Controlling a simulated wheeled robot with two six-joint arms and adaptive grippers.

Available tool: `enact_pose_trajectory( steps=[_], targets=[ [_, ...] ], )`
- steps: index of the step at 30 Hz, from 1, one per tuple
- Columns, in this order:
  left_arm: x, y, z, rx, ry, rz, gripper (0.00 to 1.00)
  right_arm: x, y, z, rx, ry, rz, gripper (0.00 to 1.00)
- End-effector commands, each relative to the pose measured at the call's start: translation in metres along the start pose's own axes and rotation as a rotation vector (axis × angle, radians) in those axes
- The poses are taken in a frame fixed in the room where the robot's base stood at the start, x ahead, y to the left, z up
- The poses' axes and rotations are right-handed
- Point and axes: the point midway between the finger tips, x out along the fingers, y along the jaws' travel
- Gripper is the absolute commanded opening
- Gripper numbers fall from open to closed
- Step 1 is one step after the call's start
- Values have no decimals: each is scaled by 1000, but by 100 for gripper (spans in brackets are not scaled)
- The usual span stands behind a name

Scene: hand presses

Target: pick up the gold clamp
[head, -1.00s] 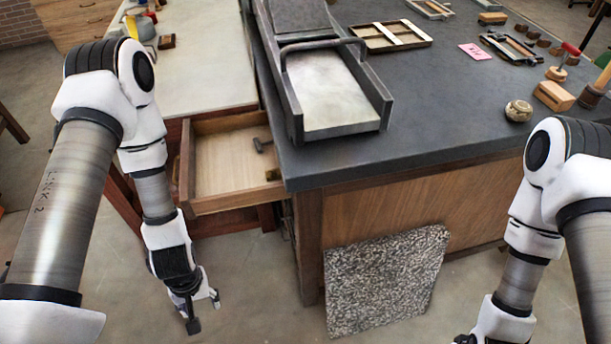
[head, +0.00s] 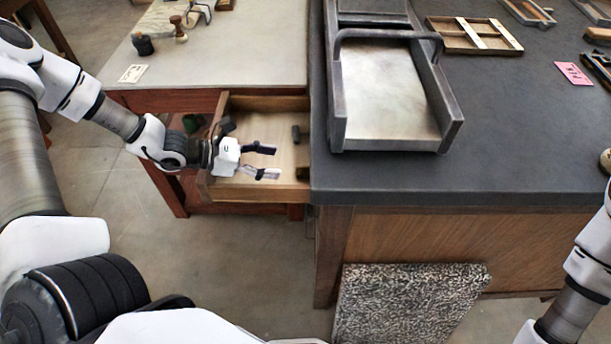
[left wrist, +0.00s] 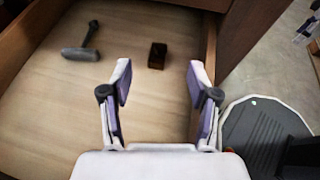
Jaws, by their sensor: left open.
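I cannot make out a clearly gold clamp in either view. An open wooden drawer (head: 255,103) under the left table holds a dark grey T-shaped piece (head: 296,134) and a small dark brown block (head: 301,172). In the left wrist view, the T-shaped piece (left wrist: 82,45) lies at upper left and the block (left wrist: 157,55) lies ahead between the fingers. My left gripper (head: 264,161) is open and empty over the drawer; its spread fingers also show in the left wrist view (left wrist: 158,78). My right gripper is out of view; only its arm shows at the right edge.
The dark workbench (head: 400,180) with a metal press bed (head: 390,95) stands right of the drawer. A speckled slab (head: 405,305) leans against its front. The pale left table (head: 240,65) holds a few small tools at its far side.

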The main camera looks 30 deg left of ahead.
Motion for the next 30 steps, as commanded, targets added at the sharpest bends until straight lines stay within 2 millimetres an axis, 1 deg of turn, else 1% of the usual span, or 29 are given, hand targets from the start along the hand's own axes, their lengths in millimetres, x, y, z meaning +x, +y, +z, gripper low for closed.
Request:
enact_pose_trajectory(
  steps=[1,2,3,4,8,11,15,18,21,26,27,29,30],
  targets=[
    [8,-1,-19,-1,7,-4,61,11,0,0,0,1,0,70],
    [10,-1,-25,0,7,-4,61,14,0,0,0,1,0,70],
    [16,-1,-20,3,5,-6,61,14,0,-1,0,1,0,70],
    [19,-1,-19,4,5,-6,61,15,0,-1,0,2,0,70],
    [28,-1,-17,2,4,-4,61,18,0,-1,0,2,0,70],
    [39,-1,-18,4,6,-6,61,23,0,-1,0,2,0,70],
    [63,-2,-19,6,7,-8,61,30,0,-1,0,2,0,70],
    [76,-2,-17,4,5,-6,61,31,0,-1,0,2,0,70],
    [82,-1,-16,3,3,-3,61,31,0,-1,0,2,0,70],
    [82,-1,-15,2,2,-2,61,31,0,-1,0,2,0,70],
    [82,-1,-15,2,2,-2,54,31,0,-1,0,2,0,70],
    [82,-1,-15,2,2,-2,32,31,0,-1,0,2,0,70],
    [82,-1,-15,2,2,-2,18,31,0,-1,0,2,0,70]
  ],
)
